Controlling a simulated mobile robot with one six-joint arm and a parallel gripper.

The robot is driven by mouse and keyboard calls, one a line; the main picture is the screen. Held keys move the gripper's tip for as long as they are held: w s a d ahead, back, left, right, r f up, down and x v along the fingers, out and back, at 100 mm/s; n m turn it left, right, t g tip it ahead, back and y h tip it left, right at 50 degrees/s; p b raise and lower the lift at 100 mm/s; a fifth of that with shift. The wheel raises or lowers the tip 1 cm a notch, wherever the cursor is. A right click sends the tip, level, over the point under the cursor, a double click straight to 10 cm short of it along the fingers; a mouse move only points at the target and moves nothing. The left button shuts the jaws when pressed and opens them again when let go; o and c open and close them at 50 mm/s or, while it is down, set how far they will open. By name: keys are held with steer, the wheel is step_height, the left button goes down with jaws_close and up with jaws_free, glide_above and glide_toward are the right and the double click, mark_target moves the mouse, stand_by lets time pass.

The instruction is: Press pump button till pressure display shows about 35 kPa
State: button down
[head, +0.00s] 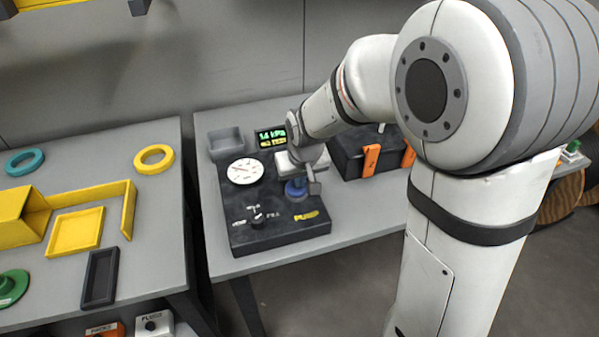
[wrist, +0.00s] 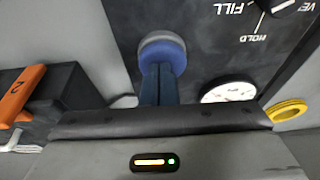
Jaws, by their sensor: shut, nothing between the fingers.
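The blue pump button (head: 296,192) sits on the dark panel (head: 275,237), above the yellow PUMP label. It also shows in the wrist view as a blue disc (wrist: 163,50) on a pale collar. My gripper (head: 303,181) is shut and empty, with its fingertips (wrist: 160,72) at the button; I cannot tell whether they touch it or how far it is pressed. The pressure display (head: 271,137) shows green digits that look like 14 or 1.4 kPa, with small yellow text below. A white dial gauge (head: 245,171) lies left of the button.
A valve knob (head: 256,215) with FILL and HOLD labels sits at the panel's front left. A grey bin (head: 226,143) stands behind the panel. A dark case with orange latches (head: 371,160) stands to the right. The left table (head: 120,200) holds yellow parts and rings.

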steer(key=shift+s+f, duration=0.15)
step_height(320, 180, up, 5)
steer(key=p, duration=0.3)
steer(key=shift+r+p, duration=0.2)
steer(key=shift+p, duration=0.2)
steer(key=v, duration=0.8)
steer(key=shift+r+b, duration=0.3)
steer(key=shift+r, duration=0.1)
steer(key=shift+s, duration=0.15)
steer(key=s+d+m+h+p, duration=0.1)
steer(key=s+d+m+p, duration=0.1)
steer(key=s+d, duration=1)
steer(key=s+m, duration=0.1)
steer(key=s, duration=0.3)
steer(key=shift+d+g, duration=0.3)
steer(key=shift+d, duration=0.1)
